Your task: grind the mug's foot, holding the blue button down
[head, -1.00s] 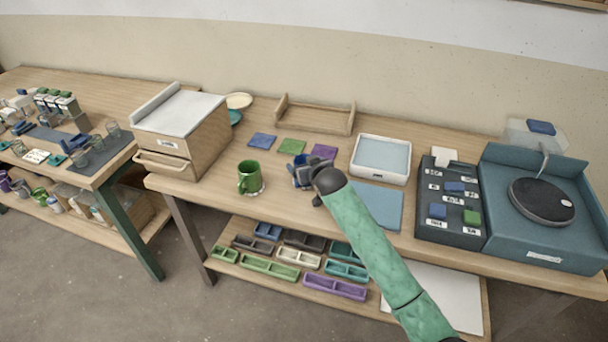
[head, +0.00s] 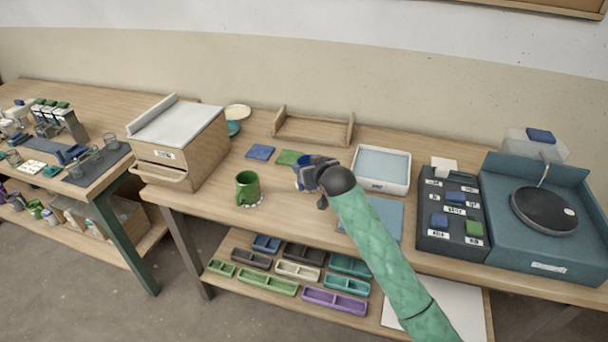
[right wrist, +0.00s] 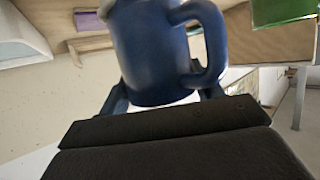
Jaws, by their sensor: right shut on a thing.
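My right gripper (head: 308,178) is shut on a blue mug (right wrist: 152,50), held above the middle of the table. In the head view the mug (head: 299,174) is mostly hidden by the gripper; in the right wrist view its handle points right. The wheel machine (head: 543,209), a teal housing with a dark round disc, stands at the right end. The button panel (head: 450,243) beside it has blue buttons, one at the lower left (head: 439,220) and one higher up (head: 456,197), and a green button (head: 473,228). My left gripper is not in view.
A green mug (head: 248,188) stands on the table left of my gripper. A white tray (head: 382,188) and a blue mat (head: 385,214) lie between gripper and panel. A wooden rack (head: 313,139) stands behind; a drawer box (head: 180,150) stands at left.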

